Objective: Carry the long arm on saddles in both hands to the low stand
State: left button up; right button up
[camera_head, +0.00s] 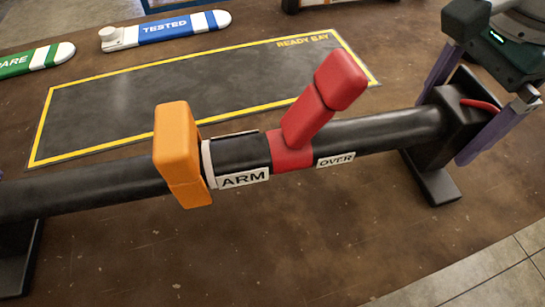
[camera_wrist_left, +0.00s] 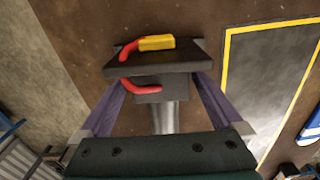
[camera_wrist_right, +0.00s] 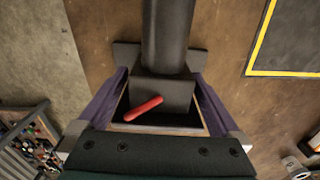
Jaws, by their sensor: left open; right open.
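The long arm (camera_head: 90,188) is a black tube with an ARM label, an orange block (camera_head: 178,150) and a red lever (camera_head: 310,105). It rests across black saddles, one at the right (camera_head: 432,180) and one at the left edge (camera_head: 15,255) of the head view. My right gripper (camera_wrist_right: 162,85) is open, its purple fingers either side of the tube's dark end block (camera_wrist_right: 160,92), which has a red cable. My left gripper (camera_wrist_left: 162,85), outside the head view, is open around the other end, with a red cable and yellow connector (camera_wrist_left: 157,43). Finger contact is unclear. I cannot make out a low stand.
A dark mat with a yellow border marked READY BAY (camera_head: 110,110) lies clear behind the arm. A blue TESTED piece (camera_head: 165,30) and a green piece (camera_head: 40,60) lie beyond it. The brown tabletop in front is bare, with floor tiles (camera_head: 490,280) past its edge.

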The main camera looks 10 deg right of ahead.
pick_arm(q)
jog(key=shift+f, duration=1.65)
pick_arm(e)
jog(key=shift+f, duration=1.7)
pick_arm(q)
grip_shut()
pick_arm(e)
grip_shut()
pick_arm(q)
jog(key=shift+w+r, duration=0.1)
jog(key=shift+r, duration=0.05)
pick_arm(e)
jog(key=shift+w+r, duration=0.1)
jog(key=shift+r, duration=0.05)
pick_arm(q)
jog(key=shift+r, duration=0.1)
pick_arm(e)
jog(key=shift+r, duration=0.1)
